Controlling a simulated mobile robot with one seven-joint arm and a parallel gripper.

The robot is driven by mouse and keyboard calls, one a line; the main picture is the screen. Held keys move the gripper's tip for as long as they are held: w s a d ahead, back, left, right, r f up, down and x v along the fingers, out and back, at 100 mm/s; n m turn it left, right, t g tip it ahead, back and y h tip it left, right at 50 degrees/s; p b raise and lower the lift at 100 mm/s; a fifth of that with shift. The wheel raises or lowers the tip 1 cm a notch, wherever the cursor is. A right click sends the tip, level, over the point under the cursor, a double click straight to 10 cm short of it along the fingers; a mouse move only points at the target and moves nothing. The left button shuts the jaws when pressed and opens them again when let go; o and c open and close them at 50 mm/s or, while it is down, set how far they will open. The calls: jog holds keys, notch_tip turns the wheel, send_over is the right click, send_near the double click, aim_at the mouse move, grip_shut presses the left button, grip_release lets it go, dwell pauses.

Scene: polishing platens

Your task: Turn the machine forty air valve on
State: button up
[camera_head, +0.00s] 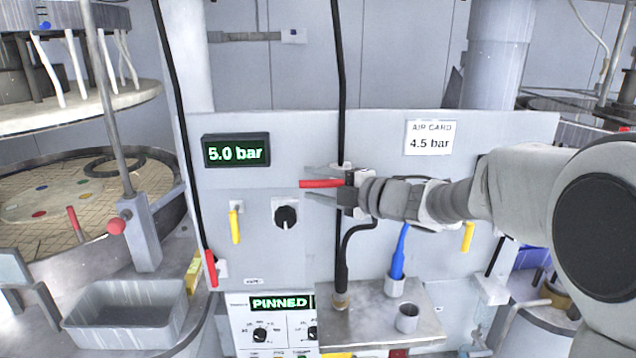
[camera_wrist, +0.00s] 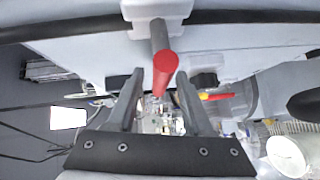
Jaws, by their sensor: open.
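A red valve lever (camera_head: 320,184) points left, roughly level, on the black vertical hose at the middle of the grey panel (camera_head: 375,135). My gripper (camera_head: 318,184) is open, with one finger above and one below this lever, and it partly hides the valve body. In the wrist view the round red lever end (camera_wrist: 164,66) shows between my open fingers (camera_wrist: 158,90), with a gap on each side. Another red lever (camera_head: 211,268) hangs down on the left black hose. No machine number is readable on either valve.
A green display (camera_head: 236,150) reads 5.0 bar. A white air card (camera_head: 430,137) reads 4.5 bar. A black knob (camera_head: 286,214), yellow handles (camera_head: 235,226), and a metal shelf (camera_head: 372,318) with a blue-handled tool (camera_head: 400,256) and a cup (camera_head: 406,318) surround my gripper.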

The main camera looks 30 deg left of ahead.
jog(key=shift+c, duration=0.2)
grip_shut()
dwell(1.2)
